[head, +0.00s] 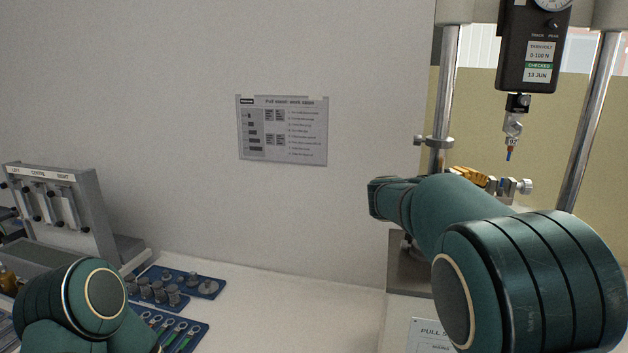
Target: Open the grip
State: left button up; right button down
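A small metal grip (512,126) hangs under the black force gauge (530,50) of the pull stand, and a short blue and orange piece (509,154) points down below it. A lower metal clamp with a round silver knob (525,187) stands below, partly hidden behind my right arm. I cannot tell whether its jaws are open. My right gripper is mostly hidden behind my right arm; a yellow part (470,176) shows beside the clamp, but I cannot tell whether it belongs to the gripper. My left arm shows at the lower left; its gripper is out of view.
The stand has two upright metal posts (447,85). A rack labelled LEFT, CENTRE, RIGHT (60,200) stands at the left. Blue trays (208,288) with metal parts and wrenches lie beside it. A printed sheet (283,130) hangs on the wall. The bench middle (290,300) is clear.

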pick_arm(q)
jog(key=shift+s+f, duration=0.1)
jog(key=shift+f, duration=0.2)
pick_arm(e)
jog(key=shift+s+f, duration=0.1)
jog(key=shift+f, duration=0.1)
